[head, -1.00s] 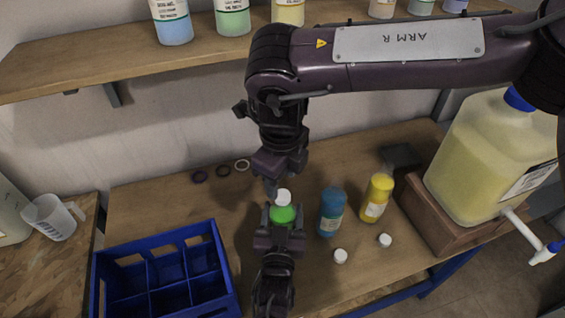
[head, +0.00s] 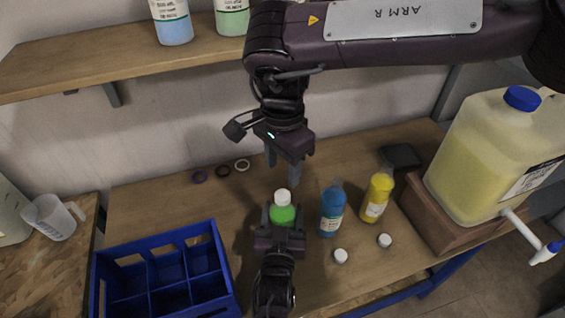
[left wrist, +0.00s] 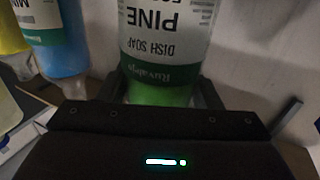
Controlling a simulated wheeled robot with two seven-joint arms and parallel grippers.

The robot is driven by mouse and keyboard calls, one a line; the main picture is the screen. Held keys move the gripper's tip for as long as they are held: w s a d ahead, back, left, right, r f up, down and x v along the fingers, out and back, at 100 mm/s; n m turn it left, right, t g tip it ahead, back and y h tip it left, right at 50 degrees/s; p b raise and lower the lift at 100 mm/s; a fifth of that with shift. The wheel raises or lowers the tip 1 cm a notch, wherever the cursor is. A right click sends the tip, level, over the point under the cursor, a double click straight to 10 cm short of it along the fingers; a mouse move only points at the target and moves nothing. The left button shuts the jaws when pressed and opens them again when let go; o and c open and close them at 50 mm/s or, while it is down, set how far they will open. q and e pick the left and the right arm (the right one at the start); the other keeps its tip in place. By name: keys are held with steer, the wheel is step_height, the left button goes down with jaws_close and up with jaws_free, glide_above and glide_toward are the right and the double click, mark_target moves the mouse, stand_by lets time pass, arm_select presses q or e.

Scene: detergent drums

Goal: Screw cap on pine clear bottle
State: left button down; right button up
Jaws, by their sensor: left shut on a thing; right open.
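The pine bottle (head: 283,214), with green liquid, stands upright on the table. A white cap (head: 283,196) sits on top of it; I cannot tell how tight it is. My left gripper (head: 283,221) is shut on the bottle's body from the front. In the left wrist view the pine bottle (left wrist: 165,45) appears upside down between the fingers, with its "PINE DISH SOAP" label showing. My right gripper (head: 283,164) is open and empty, above and behind the cap, clear of it.
A blue bottle (head: 332,214) and a yellow bottle (head: 376,200) stand to the right. Two loose white caps (head: 340,255) lie in front of them. A blue crate (head: 226,262) is at left. Several rings (head: 223,171) lie behind. A large jug (head: 480,150) stands at right.

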mark_target(283, 194)
steer(key=shift+f, duration=4)
steer(key=shift+c, duration=0.2)
